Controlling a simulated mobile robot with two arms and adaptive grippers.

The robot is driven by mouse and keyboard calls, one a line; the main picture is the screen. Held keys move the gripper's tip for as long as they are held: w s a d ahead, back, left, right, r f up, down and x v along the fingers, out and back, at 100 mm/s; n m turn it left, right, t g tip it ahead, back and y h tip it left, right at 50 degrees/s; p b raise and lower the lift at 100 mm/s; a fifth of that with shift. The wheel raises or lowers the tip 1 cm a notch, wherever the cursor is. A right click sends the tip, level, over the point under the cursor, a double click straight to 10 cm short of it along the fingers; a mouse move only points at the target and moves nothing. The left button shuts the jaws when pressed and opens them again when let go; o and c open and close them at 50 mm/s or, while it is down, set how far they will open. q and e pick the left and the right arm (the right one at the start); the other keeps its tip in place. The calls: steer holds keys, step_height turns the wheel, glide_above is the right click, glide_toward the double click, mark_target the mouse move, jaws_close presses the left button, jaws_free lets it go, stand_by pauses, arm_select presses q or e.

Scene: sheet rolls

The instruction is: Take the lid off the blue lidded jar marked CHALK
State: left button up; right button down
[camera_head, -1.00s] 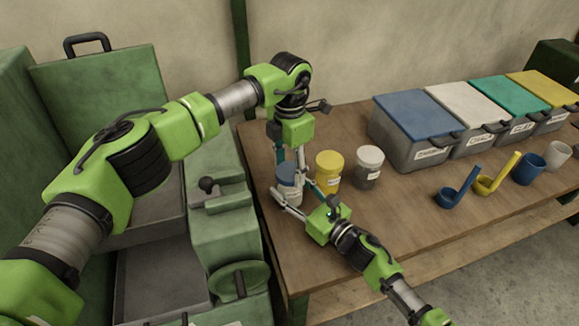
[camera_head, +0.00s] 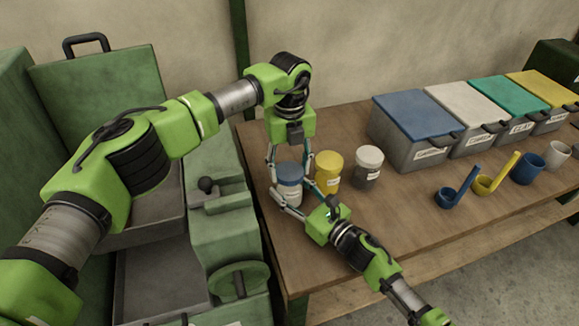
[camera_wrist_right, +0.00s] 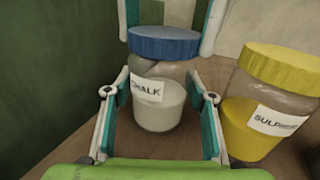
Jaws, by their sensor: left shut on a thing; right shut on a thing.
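The CHALK jar (camera_wrist_right: 159,95) stands upright on the table, clear with a white label and pale contents; it also shows in the head view (camera_head: 289,190). Its blue lid (camera_wrist_right: 165,43) sits on top of it. My left gripper (camera_head: 287,172) comes from above with its fingers on either side of the lid, shut on it. My right gripper (camera_wrist_right: 160,95) is low at the front, its fingers on both sides of the jar's body, shut on it; in the head view it reaches in from the lower right.
A yellow-lidded SULPHUR jar (camera_wrist_right: 268,100) stands close to the right of the chalk jar. A white-lidded jar (camera_head: 368,166) is beyond it. Lidded bins (camera_head: 415,125), scoops (camera_head: 457,190) and cups (camera_head: 528,168) stand farther right. The green machine (camera_head: 225,220) is left of the table.

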mark_target(290, 171)
arm_select(q)
steer(key=shift+r, duration=0.1)
stand_by(0.3)
steer(key=shift+r, duration=1)
steer(key=shift+r, duration=2)
arm_select(e)
steer(key=c, duration=0.9)
jaws_free()
steer(key=shift+o, duration=0.2)
